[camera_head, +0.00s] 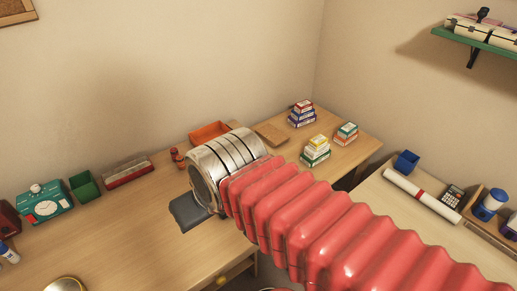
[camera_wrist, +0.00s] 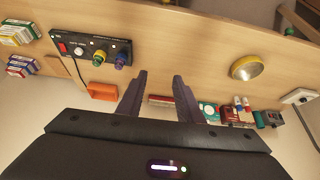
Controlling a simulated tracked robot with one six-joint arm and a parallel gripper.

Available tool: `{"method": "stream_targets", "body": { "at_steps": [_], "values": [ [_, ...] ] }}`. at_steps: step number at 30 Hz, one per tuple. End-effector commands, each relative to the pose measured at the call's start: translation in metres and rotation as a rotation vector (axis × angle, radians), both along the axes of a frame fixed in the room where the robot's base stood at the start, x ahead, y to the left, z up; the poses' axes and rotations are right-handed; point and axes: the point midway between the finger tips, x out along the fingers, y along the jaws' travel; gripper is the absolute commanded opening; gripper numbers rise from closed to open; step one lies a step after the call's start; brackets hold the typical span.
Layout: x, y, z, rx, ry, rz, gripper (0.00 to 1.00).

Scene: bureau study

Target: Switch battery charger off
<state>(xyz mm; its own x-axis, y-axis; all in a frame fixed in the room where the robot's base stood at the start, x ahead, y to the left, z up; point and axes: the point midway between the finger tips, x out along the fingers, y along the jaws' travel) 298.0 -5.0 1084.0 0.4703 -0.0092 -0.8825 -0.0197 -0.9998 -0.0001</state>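A black box that looks like the battery charger (camera_wrist: 108,61) stands on the desk at the upper left of the wrist view. The switch position is too small to tell. In the head view my arm seems to hide the box. My gripper (camera_wrist: 160,76) is open and empty, its fingers apart from the box, to its right in the wrist view. Only a dark part of the gripper shows in the head view.
An orange tray (camera_head: 209,131) and a brown board (camera_head: 271,135) lie near the wall, with stacked small boxes (camera_head: 316,150) to their right. A teal clock (camera_head: 45,205) and green bin (camera_head: 84,186) stand at the left. A yellow-rimmed lamp (camera_wrist: 247,68) is on open desk.

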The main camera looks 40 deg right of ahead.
Motion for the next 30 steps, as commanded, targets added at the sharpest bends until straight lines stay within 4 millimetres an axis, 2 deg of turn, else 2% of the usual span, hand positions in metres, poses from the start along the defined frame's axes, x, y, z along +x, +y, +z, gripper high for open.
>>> {"method": "stream_targets", "body": {
  "at_steps": [7,17,30],
  "values": [
    [0.006,-0.038,-0.026,0.009,0.101,-0.131,0.38],
    [0.029,-0.097,-0.051,0.074,0.216,-0.323,0.38],
    [0.063,-0.190,-0.085,0.161,0.286,-0.444,0.38]
  ]
}}
